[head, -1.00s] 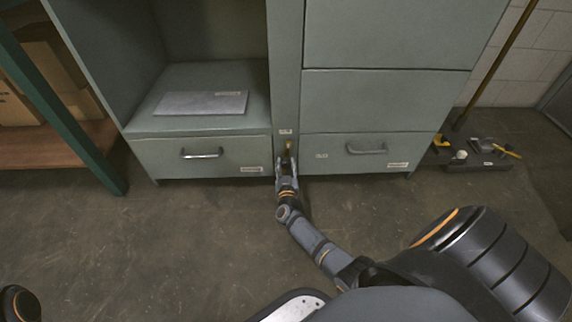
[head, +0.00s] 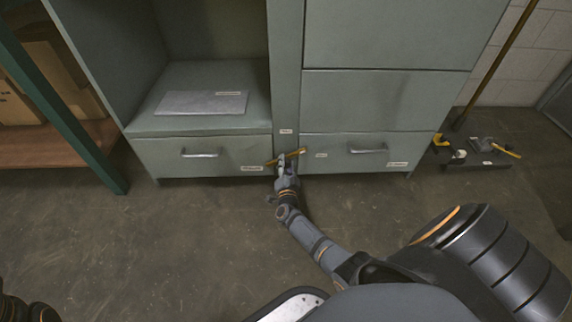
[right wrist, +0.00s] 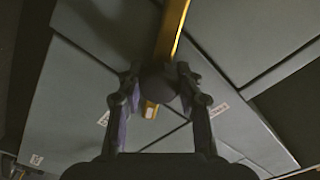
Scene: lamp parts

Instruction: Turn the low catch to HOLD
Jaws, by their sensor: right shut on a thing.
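The low catch (head: 297,153) is a brass bar on the post between the two bottom drawers. It lies nearly level, its right end slightly higher. My right gripper (head: 287,164) is at its middle and covers part of it. In the right wrist view the gripper (right wrist: 158,80) is shut on the catch's dark round hub, with the brass bar (right wrist: 172,32) showing above and below the hub. Small pale labels sit above the catch (head: 286,131) and to its right (head: 321,155); their words are too small to read.
A left drawer (head: 165,158) and a right drawer (head: 340,165) flank the post, both closed, with bar handles. A grey plate (head: 200,103) lies in the open bay above. A tray of tools (head: 470,163) is on the floor at right. The floor in front is clear.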

